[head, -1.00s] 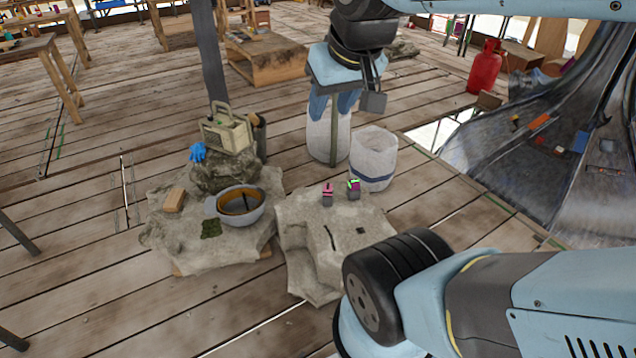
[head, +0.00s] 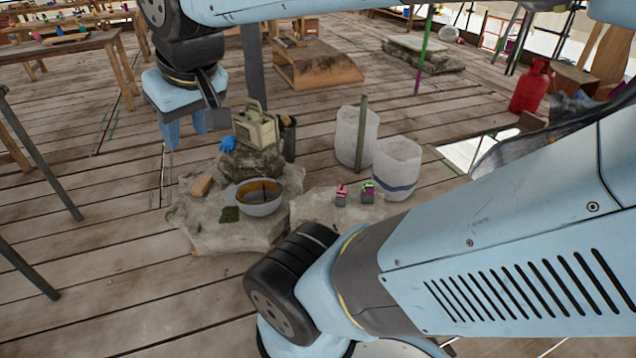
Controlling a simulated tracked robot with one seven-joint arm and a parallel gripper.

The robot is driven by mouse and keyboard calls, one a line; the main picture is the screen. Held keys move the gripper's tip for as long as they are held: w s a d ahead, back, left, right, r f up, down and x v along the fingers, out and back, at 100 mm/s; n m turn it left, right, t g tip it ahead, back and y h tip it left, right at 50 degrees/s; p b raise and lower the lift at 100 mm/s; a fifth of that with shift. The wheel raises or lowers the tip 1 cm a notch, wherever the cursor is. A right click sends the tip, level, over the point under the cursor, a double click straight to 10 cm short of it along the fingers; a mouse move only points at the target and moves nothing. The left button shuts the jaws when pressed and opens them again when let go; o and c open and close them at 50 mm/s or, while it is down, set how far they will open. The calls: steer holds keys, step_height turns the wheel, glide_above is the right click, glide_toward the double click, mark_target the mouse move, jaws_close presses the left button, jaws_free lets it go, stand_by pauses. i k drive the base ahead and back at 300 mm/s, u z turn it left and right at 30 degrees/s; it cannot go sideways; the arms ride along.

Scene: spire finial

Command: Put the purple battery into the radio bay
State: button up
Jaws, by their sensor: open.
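A beige radio (head: 257,131) with a carry handle stands on a rock in the middle of the view. I cannot make out its bay at this size. Two small dark blocks sit on the stone slab to the right: one with a pink top (head: 341,195), one with green and pink on top (head: 367,193). I cannot tell which is the purple battery. My gripper (head: 190,132) hangs at the upper left with its fingers pointing down. It is open and empty, left of the radio in the picture and apart from it.
Two white sacks (head: 397,170) and a post (head: 362,133) stand to the right. My arm covers the lower right.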

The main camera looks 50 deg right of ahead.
mark_target(261, 132)
steer(key=u, duration=0.3)
steer(key=k, duration=1.2)
steer(key=z, duration=1.35)
steer(key=i, duration=1)
